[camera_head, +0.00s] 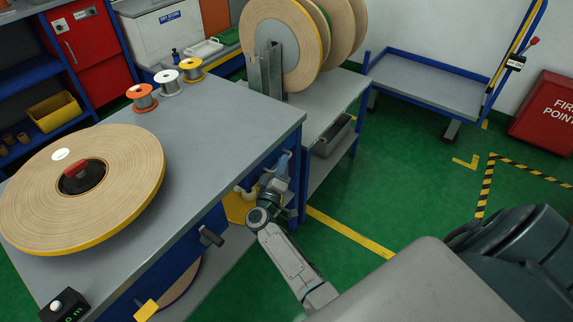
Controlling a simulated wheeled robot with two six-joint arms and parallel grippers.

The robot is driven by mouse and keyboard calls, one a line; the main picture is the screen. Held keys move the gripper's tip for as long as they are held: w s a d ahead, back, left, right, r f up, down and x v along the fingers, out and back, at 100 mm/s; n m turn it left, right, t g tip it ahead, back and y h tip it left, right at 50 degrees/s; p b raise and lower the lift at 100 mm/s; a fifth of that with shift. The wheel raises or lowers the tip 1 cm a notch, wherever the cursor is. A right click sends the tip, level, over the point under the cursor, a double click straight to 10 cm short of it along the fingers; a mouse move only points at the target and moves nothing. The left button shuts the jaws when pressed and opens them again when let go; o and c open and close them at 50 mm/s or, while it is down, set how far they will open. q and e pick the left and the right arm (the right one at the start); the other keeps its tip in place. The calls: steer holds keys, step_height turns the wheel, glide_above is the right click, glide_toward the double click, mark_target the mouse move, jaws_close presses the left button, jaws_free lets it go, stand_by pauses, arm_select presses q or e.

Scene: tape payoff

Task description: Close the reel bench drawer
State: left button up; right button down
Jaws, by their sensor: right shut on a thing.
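The reel bench (235,120) has a grey top and a blue frame, and fills the left and middle of the view. A large tan tape reel (125,160) with a yellow edge lies flat on it. My right gripper (281,166) is at the bench's blue front, below the top's right corner. It is shut, with a small blue part between or beside its fingers. The wrist hides most of what it holds, so I cannot tell which part it is. How far the drawer stands open cannot be told from here. My left gripper is out of view.
Small spools (167,82) stand at the bench's back edge. A dark knob (211,237) sticks out from the front. A rack of upright reels (285,45) stands behind. A blue trolley (430,80) and a red fire box (548,110) stand right, with clear green floor between.

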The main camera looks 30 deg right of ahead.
steer(key=shift+w+r, duration=0.1)
steer(key=shift+w, duration=0.05)
steer(key=c, duration=1.5)
jaws_free()
steer(key=shift+w+a, duration=0.1)
steer(key=shift+a, duration=0.05)
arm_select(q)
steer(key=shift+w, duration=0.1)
